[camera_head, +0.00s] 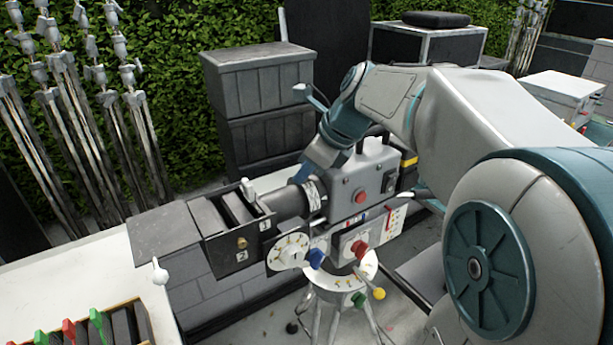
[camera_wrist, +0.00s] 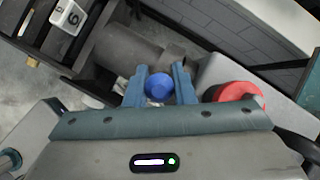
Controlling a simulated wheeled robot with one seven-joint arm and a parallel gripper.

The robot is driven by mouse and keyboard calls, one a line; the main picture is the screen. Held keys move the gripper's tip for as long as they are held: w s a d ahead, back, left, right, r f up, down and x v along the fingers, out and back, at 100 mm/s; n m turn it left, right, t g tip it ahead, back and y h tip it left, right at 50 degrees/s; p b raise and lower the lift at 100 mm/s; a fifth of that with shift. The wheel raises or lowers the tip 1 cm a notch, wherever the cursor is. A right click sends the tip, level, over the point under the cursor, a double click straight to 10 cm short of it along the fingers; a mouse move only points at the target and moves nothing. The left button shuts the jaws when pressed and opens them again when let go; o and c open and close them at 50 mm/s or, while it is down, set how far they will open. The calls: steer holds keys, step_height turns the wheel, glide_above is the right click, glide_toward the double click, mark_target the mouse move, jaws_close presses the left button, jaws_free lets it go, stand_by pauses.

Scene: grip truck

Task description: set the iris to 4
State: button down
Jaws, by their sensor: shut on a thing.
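The grey film camera (camera_head: 362,180) stands on a tripod in the head view, with a dark lens (camera_head: 285,202) pointing left. A white ring with marks (camera_head: 313,195) circles the lens by the body; its marks are too small to read. My gripper (camera_head: 316,168) is at the top of the lens, close to this ring, its fingertips partly hidden. In the wrist view, my gripper (camera_wrist: 159,84) has its two blue fingers on either side of a round blue knob (camera_wrist: 160,86) and is shut on it. The lens (camera_wrist: 128,52) lies just beyond the fingers.
A matte box (camera_head: 238,240) sits before the lens. A white dial (camera_head: 289,251), another blue knob (camera_head: 316,258) and a red knob (camera_head: 360,249) are on the near side. A red button (camera_head: 361,197) is on the body. A white table (camera_head: 95,275) is at left.

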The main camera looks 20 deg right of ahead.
steer(key=shift+s+d+t+b, duration=0.15)
steer(key=shift+t+b, duration=0.15)
steer(key=shift+b, duration=0.05)
steer(key=c, duration=1.5)
jaws_free()
steer(key=shift+d, duration=0.1)
steer(key=v, duration=1.3)
steer(key=shift+s+d+r, duration=0.15)
steer(key=shift+d+r, duration=0.05)
steer(key=shift+r, duration=0.05)
